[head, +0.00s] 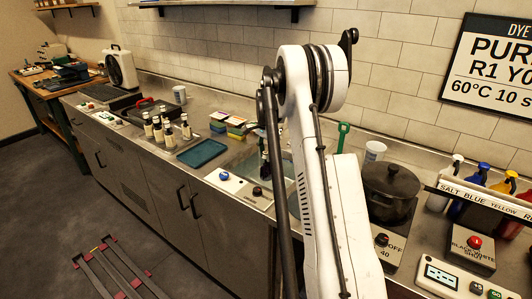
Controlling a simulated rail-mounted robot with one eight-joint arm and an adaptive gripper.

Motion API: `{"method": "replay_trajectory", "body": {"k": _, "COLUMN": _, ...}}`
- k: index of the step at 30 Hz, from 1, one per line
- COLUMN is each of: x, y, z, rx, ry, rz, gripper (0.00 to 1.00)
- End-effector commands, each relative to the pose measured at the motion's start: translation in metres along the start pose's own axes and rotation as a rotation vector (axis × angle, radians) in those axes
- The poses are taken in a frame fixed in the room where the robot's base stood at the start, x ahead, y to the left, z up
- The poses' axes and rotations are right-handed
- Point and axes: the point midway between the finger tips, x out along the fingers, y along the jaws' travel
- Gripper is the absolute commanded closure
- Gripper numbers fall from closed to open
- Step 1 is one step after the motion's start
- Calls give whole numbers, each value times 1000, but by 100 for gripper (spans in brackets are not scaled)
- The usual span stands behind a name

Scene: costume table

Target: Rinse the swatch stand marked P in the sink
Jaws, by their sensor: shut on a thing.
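The metal sink (241,169) is set in the counter in the middle of the head view, partly covered by my arm. A dark end piece, which looks like my gripper (264,164), hangs down over the sink behind my arm links. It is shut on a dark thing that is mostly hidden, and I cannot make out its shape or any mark. I cannot pick out a swatch stand marked P.
A teal tray (202,153) lies left of the sink, with stacked coloured boxes (236,128) behind it. A control box with blue and black knobs (239,188) sits at the sink's front. A dark pot (390,190) and bottles (440,197) stand on the right.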

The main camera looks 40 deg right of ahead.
Motion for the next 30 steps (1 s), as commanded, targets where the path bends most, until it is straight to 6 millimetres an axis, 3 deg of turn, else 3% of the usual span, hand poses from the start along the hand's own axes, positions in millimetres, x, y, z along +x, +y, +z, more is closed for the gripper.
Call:
{"method": "replay_trajectory", "body": {"k": 15, "x": 45, "y": 1, "z": 0, "rx": 0, "ry": 0, "rz": 0, "gripper": 100}}
{"method": "replay_trajectory", "body": {"k": 30, "x": 57, "y": 1, "z": 0, "rx": 0, "ry": 0, "rz": 0, "gripper": 100}}
